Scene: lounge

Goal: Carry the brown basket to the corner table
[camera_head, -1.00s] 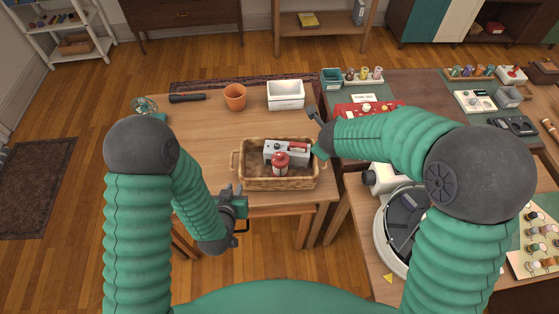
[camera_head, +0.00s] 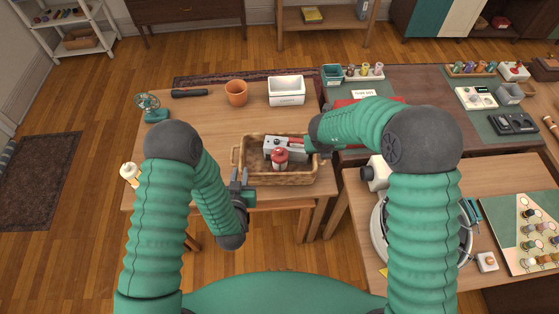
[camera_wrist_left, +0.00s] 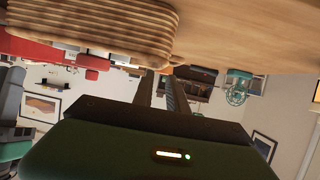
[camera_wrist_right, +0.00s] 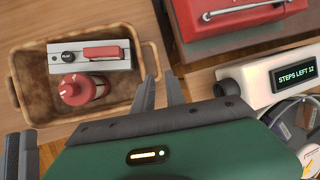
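The brown wicker basket (camera_head: 280,179) sits on the wooden table, with a loop handle at each end. It holds a grey box with a red handle (camera_wrist_right: 95,58) and a red bottle (camera_head: 280,159). My left gripper (camera_head: 238,176) is open and empty by the basket's left front corner; in the left wrist view the basket (camera_wrist_left: 100,22) is above and left of its fingers. My right gripper (camera_wrist_right: 160,80) is open at the basket's right end, its fingertips close to the right handle; I cannot tell whether they touch it. Which table is the corner table is unclear.
The wooden table (camera_head: 200,130) also bears an orange pot (camera_head: 236,93), a white bin (camera_head: 286,90) and a small fan (camera_head: 150,106). A red case (camera_wrist_right: 240,20) and a white device (camera_wrist_right: 270,78) are close to my right gripper. Floor is open at the left.

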